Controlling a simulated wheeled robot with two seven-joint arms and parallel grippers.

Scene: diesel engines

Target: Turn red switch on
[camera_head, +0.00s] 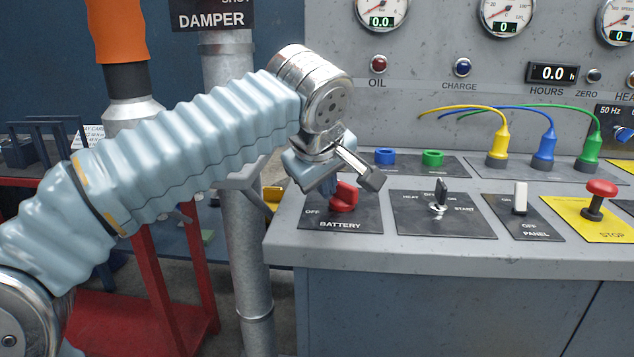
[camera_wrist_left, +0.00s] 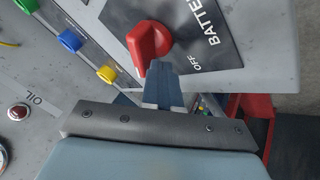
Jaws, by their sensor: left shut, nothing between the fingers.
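The red switch (camera_head: 343,198) is a rotary knob on the black BATTERY plate (camera_head: 368,219) at the panel's left end. OFF is printed at the knob's left. My right gripper is not in view.
Right of the battery plate are a key switch (camera_head: 438,208), a white PANEL switch (camera_head: 520,198) and a red stop button (camera_head: 598,192). Blue (camera_head: 385,156) and green (camera_head: 433,158) sockets sit behind. A vertical grey pipe (camera_head: 240,250) stands left of the panel.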

